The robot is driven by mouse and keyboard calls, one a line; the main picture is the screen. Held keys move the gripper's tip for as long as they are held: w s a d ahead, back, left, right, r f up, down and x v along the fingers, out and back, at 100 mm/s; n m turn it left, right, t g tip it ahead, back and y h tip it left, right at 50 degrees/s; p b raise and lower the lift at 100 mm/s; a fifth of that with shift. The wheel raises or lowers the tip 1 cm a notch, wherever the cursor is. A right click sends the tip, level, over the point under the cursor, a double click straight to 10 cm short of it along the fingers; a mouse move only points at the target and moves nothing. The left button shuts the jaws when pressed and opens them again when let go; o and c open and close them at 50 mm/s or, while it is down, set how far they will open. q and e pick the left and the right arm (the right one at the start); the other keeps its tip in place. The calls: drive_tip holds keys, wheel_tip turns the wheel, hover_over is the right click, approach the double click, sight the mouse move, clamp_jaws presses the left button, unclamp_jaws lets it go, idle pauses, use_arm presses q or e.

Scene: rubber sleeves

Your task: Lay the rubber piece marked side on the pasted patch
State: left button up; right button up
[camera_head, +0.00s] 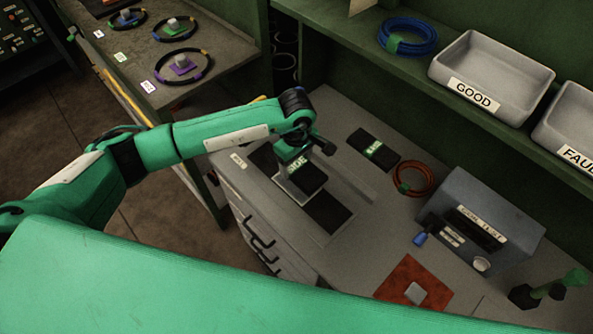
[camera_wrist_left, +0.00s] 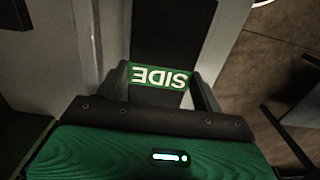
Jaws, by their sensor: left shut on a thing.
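My left gripper (camera_head: 297,168) is shut on a black rubber piece (camera_head: 308,180) with a green band. In the left wrist view the band on the rubber piece (camera_wrist_left: 160,77) reads SIDE upside down, and it lies between the two fingers. The piece is over a pale bench strip; I cannot tell whether it touches it. A dark rectangle (camera_head: 327,212) lies just in front of the piece, and another dark area (camera_head: 265,158) shows behind the gripper. I cannot tell which is the pasted patch.
Another black piece with a green label (camera_head: 375,150) lies behind, beside a red cable coil (camera_head: 414,179). A grey test box (camera_head: 485,222) stands at right, with a reddish mat (camera_head: 400,285) in front. A GOOD tray (camera_head: 492,78) and a blue coil (camera_head: 407,36) sit on the shelf.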

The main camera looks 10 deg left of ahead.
sight(297, 165)
use_arm(q)
wheel_tip(297, 165, down, 3)
wheel_tip(297, 165, down, 4)
drive_tip(key=shift+r+p, duration=0.25)
drive_tip(key=shift+p, duration=0.6)
drive_tip(key=shift+f, duration=0.35)
drive_tip(key=shift+f, duration=0.1)
drive_tip(key=o, duration=1.2)
drive_tip(key=shift+c, duration=0.2)
